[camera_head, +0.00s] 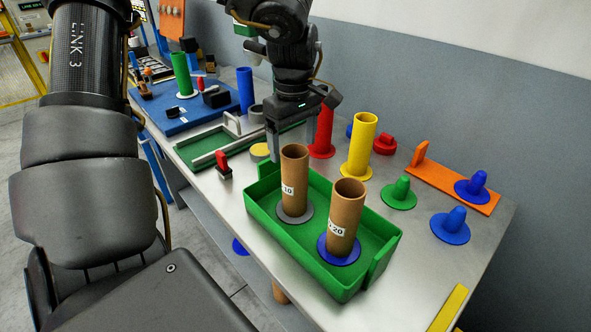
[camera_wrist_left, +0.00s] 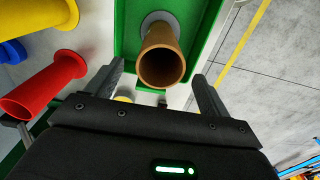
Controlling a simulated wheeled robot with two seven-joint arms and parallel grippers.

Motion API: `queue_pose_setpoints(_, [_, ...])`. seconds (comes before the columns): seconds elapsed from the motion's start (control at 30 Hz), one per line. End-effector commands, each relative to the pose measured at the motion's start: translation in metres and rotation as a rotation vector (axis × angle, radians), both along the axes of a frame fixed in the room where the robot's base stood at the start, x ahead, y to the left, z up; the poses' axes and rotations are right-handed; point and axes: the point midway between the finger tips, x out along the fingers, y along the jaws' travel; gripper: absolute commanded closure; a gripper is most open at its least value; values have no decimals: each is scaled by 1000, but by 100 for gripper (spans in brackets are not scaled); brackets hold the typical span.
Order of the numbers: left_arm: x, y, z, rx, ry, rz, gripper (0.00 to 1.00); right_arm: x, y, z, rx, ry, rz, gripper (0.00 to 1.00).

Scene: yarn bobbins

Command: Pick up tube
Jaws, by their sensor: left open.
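Two brown cardboard tubes stand upright in a green tray (camera_head: 376,288) on the table. The tube labelled 10 (camera_head: 294,183) is on a grey disc base, and the tube labelled 20 (camera_head: 346,217) is on a blue one. My left gripper (camera_head: 291,143) is open and empty, pointing down just behind the tube labelled 10. In the left wrist view, the brown tube with the grey base (camera_wrist_left: 163,62) shows ahead, between the two spread fingers (camera_wrist_left: 158,82) in the picture. I see no clear contact. My right gripper is not in view.
A red tube (camera_head: 322,131) and a yellow tube (camera_head: 360,147) stand behind the tray. Green and blue cones (camera_head: 450,225) and an orange board (camera_head: 432,178) lie to the right. A red-handled clamp (camera_head: 222,164) is left of the tray. A wall borders the back.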

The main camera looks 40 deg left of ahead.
Motion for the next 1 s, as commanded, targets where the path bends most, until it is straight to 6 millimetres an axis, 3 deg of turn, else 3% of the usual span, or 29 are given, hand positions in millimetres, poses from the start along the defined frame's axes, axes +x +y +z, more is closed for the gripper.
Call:
queue_pose_setpoints(0.27, [1, -2, -11, -2, 2, -2, 19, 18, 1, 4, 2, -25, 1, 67])
queue_pose_setpoints(0.53, [2, -3, -49, -2, 2, -3, 19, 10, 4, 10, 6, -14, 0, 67])
queue_pose_setpoints(0.87, [2, -3, -56, 0, -2, -3, 19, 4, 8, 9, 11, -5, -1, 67])
queue_pose_setpoints(1.0, [2, -3, -56, 0, -1, -3, 38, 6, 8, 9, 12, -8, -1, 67])
